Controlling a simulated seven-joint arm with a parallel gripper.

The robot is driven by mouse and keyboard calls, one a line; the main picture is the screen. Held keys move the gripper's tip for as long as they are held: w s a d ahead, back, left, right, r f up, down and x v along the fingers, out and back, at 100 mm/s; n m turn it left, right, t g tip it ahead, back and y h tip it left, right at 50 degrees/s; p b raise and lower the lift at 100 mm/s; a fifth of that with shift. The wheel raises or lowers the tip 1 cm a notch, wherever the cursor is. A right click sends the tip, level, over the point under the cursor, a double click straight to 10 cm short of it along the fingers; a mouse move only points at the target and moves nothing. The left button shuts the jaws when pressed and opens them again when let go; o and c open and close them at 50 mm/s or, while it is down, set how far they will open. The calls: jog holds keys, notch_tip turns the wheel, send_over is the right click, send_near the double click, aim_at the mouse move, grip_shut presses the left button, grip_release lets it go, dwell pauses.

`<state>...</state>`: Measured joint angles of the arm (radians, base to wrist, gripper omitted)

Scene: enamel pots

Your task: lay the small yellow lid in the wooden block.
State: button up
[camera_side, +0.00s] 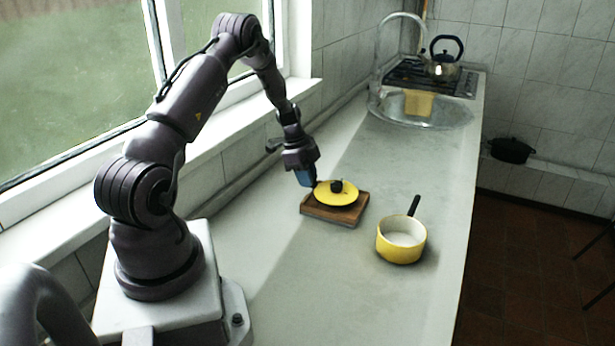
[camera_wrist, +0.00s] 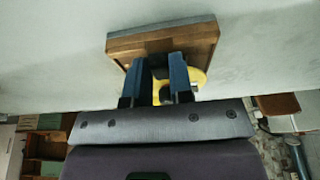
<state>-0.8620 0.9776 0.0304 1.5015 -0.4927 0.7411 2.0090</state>
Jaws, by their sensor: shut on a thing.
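The small yellow lid (camera_side: 325,198) with a dark knob is over the wooden block (camera_side: 343,218) in the side view. It looks close to flat; I cannot tell whether it rests on the block or hangs just above it. My gripper (camera_side: 311,184), with blue fingers, is at the lid's left edge and shut on the lid. In the wrist view, the fingers (camera_wrist: 158,64) reach over the block (camera_wrist: 203,36), and part of the lid (camera_wrist: 196,82) shows beside and between them. The exact grip point and the block's recess are hidden.
A yellow saucepan (camera_side: 400,246) with a dark handle stands on the counter, right of the block. A sink (camera_side: 440,117) with a yellow cloth (camera_side: 418,102) and a kettle (camera_side: 444,66) on the stove are farther back. The counter between block and sink is clear.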

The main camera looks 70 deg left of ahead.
jog(key=shift+f, duration=0.9)
dwell(0.6)
jog(key=o, duration=0.9)
